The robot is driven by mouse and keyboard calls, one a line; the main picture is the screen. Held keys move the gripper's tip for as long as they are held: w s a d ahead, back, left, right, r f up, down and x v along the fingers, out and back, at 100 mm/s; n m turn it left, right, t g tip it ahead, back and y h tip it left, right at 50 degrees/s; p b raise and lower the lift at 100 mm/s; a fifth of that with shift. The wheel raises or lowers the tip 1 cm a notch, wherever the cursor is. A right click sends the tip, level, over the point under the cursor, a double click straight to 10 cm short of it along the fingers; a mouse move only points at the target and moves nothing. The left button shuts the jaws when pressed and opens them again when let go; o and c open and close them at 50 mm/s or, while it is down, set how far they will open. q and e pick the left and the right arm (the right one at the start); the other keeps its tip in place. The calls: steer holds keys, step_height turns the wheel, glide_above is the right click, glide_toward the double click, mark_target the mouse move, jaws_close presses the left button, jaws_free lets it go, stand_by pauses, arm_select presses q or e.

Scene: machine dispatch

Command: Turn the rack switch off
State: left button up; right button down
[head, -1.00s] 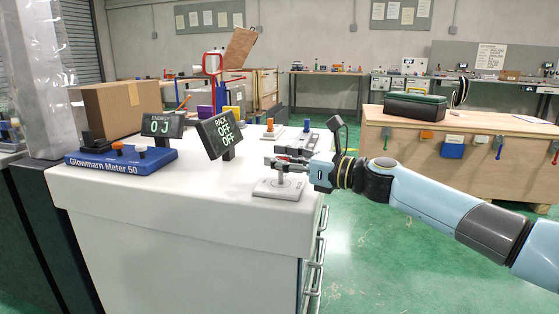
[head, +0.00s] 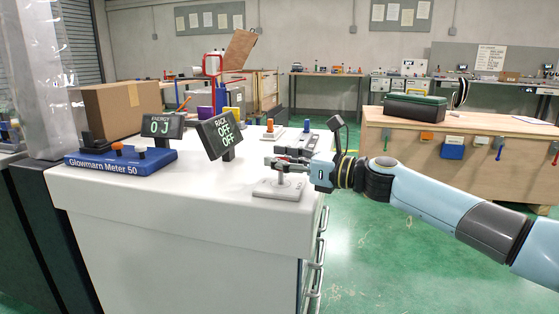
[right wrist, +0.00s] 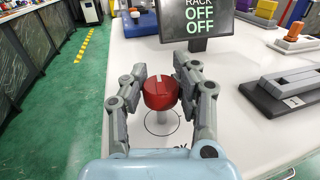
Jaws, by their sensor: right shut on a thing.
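The rack switch has a red round knob (right wrist: 160,94) with a pale pointer mark on top, on a short post. Its light grey base plate (head: 278,189) sits near the right edge of the white cabinet top. My right gripper (head: 283,163) is shut on the knob, with one finger on each side of it in the right wrist view. In the head view the fingers mostly hide the knob. The rack display (head: 222,134) reads RACK, OFF, OFF, and it also shows in the right wrist view (right wrist: 207,14). My left gripper is not in view.
A blue Glowmarn Meter 50 (head: 115,164) and an energy display (head: 162,126) reading 0 J stand at the left. A grey device (head: 297,143) lies behind my gripper. A cardboard box (head: 120,105) stands behind the meter. The cabinet top's front middle is clear.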

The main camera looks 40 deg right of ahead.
steer(key=shift+f, duration=0.2)
steer(key=c, duration=1)
jaws_free()
steer(key=shift+s+d+r, duration=0.1)
steer(key=shift+s, duration=0.05)
steer(key=shift+c, duration=0.2)
steer(key=shift+o, duration=0.7)
steer(key=shift+v, duration=3.65)
